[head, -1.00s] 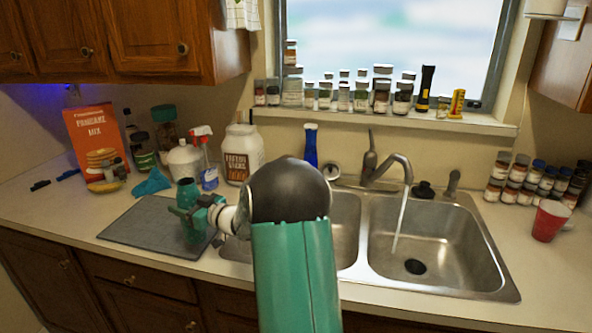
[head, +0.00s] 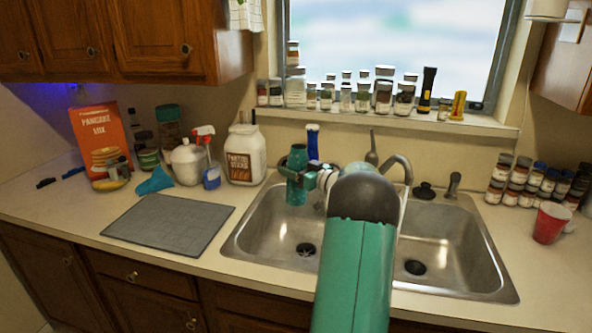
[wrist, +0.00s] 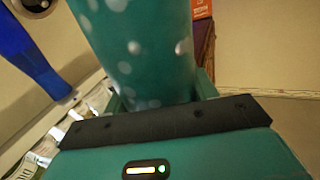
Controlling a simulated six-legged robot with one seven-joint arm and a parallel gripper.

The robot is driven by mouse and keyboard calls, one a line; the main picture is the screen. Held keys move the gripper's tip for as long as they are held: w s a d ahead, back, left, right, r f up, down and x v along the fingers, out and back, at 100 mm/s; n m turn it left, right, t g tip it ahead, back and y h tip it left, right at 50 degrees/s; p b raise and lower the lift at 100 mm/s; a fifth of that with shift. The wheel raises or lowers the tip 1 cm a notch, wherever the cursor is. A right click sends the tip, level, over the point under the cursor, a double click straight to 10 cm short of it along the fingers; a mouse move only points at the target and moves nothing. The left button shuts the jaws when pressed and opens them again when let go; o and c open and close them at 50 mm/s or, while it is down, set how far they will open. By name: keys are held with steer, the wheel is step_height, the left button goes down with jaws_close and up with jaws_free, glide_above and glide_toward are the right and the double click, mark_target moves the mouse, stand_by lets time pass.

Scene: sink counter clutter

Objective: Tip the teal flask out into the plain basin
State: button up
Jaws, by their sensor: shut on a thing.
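The teal flask (head: 296,192) is upright, held at the back of the left basin (head: 262,232). My gripper (head: 308,180) is shut on it from the right. In the wrist view the flask (wrist: 135,50) fills the middle, teal with pale spots, between the jaws (wrist: 155,110). The left basin has no running water and shows a dark drain. The right basin (head: 455,250) has a thin water stream from the faucet (head: 398,165), now partly hidden by my arm.
A blue bottle (head: 312,143) stands behind the sink, close to the flask; it also shows in the wrist view (wrist: 30,50). A white jar (head: 245,160), a spray bottle (head: 210,175) and a teal cloth (head: 155,182) are to the left. The grey mat (head: 170,224) is bare.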

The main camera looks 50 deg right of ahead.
steer(key=shift+w+a+r+m+t, duration=0.15)
steer(key=shift+a+r+m+t, duration=0.15)
steer(key=shift+m, duration=0.35)
steer(key=shift+w+a+r+m+t, duration=0.2)
steer(key=shift+a+m+t, duration=0.15)
steer(key=shift+m, duration=0.3)
steer(key=shift+w+a+m+t+h, duration=0.2)
steer(key=shift+a+m+t+h, duration=0.25)
steer(key=shift+m, duration=0.65)
steer(key=f+m+h, duration=0.1)
steer(key=m+h, duration=0.3)
steer(key=m, duration=0.3)
steer(key=f+m+h, duration=0.2)
steer(key=m+h, duration=0.1)
steer(key=m, duration=0.4)
steer(key=f+m+g+h, duration=0.1)
steer(key=m+h, duration=0.3)
steer(key=m, duration=0.4)
steer(key=shift+w+a+f+h, duration=0.15)
steer(key=shift+a+f+h, duration=0.2)
steer(key=shift+f, duration=0.4)
steer(key=shift+d, duration=0.1)
